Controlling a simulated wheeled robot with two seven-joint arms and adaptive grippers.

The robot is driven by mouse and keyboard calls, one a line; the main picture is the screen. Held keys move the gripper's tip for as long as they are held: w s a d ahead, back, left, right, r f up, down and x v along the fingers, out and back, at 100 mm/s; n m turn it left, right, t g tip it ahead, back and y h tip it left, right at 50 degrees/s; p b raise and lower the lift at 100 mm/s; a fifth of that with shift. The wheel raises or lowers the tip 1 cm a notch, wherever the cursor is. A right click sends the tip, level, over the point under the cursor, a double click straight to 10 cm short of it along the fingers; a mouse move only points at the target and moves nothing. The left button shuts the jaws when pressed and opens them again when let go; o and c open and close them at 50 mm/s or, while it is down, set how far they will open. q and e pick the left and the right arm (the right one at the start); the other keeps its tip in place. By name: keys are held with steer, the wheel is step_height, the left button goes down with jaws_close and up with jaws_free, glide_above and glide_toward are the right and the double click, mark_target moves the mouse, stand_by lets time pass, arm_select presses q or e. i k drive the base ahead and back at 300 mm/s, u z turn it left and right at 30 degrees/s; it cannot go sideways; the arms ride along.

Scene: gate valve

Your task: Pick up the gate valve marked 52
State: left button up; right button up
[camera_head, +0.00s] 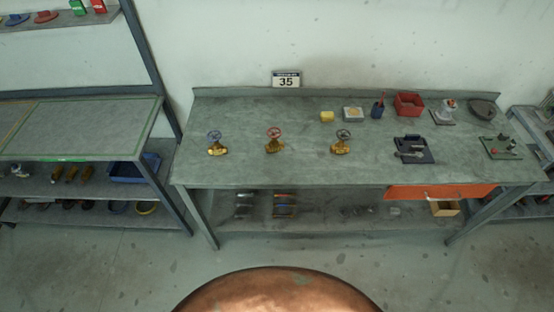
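Three brass gate valves stand apart in a row on the left and middle of the green-grey workbench (290,171). The left valve (217,149) has a blue handwheel. The middle valve (274,146) has a red handwheel. The right valve (341,149) has a dark grey handwheel. Any marking on the valves is too small to read, so I cannot tell which is 52. Neither of my grippers is in view.
A sign reading 35 (286,79) stands at the bench's back edge. Shelving (80,131) stands at left. Bench space before the valves is clear.

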mark_target(275, 145)
steer(key=k, duration=0.9)
steer(key=u, duration=0.75)
steer(key=i, duration=0.85)
steer(key=u, duration=0.55)
steer(key=i, duration=0.8)
steer(key=z, duration=0.85)
steer(key=i, duration=0.75)
steer(key=z, duration=0.7)
